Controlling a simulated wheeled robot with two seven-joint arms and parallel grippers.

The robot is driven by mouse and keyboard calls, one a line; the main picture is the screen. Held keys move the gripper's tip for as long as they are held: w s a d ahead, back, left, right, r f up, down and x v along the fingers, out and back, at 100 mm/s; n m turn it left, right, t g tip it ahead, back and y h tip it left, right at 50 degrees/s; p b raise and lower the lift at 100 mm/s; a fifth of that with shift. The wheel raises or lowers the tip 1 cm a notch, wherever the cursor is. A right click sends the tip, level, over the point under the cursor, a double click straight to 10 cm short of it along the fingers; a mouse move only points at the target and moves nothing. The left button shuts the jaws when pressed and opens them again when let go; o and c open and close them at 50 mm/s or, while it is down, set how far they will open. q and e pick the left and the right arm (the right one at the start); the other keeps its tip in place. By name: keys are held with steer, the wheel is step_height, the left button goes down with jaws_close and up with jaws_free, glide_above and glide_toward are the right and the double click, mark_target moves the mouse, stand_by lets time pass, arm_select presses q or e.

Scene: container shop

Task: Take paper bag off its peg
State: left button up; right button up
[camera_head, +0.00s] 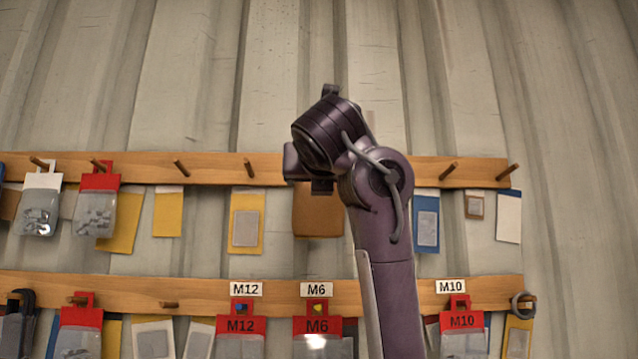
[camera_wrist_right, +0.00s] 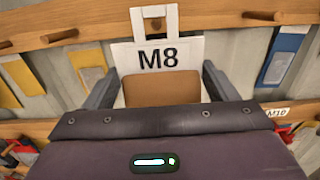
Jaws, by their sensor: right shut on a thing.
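The paper bag (camera_wrist_right: 160,90) is brown with a white header card marked M8 (camera_wrist_right: 157,56), seen in the right wrist view. The header has a hole near its top, with wood showing through it. My right gripper (camera_wrist_right: 158,82) has one dark finger on each side of the bag and is shut on it. In the head view my right gripper (camera_head: 310,182) is at the upper rail, and the brown lower part of the bag (camera_head: 318,215) shows below it. The header is hidden there behind my wrist. My left gripper is not in view.
An upper wooden rail (camera_head: 215,167) and a lower rail (camera_head: 130,288) carry several pegs. A white-header bag (camera_head: 41,205) and a red-header bag (camera_head: 97,205) hang at upper left. Red M12 (camera_head: 240,325), M6 (camera_head: 317,325) and M10 (camera_head: 461,321) bags hang below.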

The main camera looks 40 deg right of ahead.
steer(key=shift+b+v, duration=0.5)
steer(key=shift+v, duration=1.15)
steer(key=shift+w+f, duration=0.1)
